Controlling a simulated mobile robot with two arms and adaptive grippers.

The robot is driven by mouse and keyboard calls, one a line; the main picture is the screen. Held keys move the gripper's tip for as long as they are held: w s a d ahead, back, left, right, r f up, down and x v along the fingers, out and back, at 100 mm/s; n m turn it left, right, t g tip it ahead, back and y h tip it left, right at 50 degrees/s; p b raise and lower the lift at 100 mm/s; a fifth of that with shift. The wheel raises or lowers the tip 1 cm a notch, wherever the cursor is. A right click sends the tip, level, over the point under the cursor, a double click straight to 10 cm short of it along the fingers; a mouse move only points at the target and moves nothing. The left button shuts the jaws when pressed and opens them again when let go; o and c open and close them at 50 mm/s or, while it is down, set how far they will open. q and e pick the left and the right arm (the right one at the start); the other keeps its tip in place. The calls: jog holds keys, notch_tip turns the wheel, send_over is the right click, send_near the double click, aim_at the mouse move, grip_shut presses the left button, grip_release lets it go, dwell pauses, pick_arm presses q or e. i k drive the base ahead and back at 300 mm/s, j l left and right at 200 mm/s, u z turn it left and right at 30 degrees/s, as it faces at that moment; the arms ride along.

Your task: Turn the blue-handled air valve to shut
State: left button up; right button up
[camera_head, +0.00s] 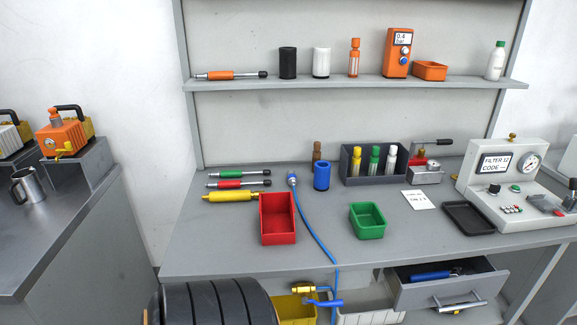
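The air valve has a brass body (303,289) and a blue handle (326,303). It is low at the bottom of the head view, below the front edge of the workbench. The handle lies roughly level, pointing right, just below the brass body. A blue hose (313,228) runs from the bench top over the front edge down toward the valve. The valve is small here, and I cannot tell its exact setting. Neither of my grippers is in view.
Near the valve are a yellow bin (294,308), a pale bin (372,316), an open drawer (448,288) and a large black ribbed object (217,303). The bench (290,260) holds a red bin (277,218), a green bin (367,220) and a test panel (512,185).

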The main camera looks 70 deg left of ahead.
aim_at(338, 302)
jog(key=u, duration=1.75)
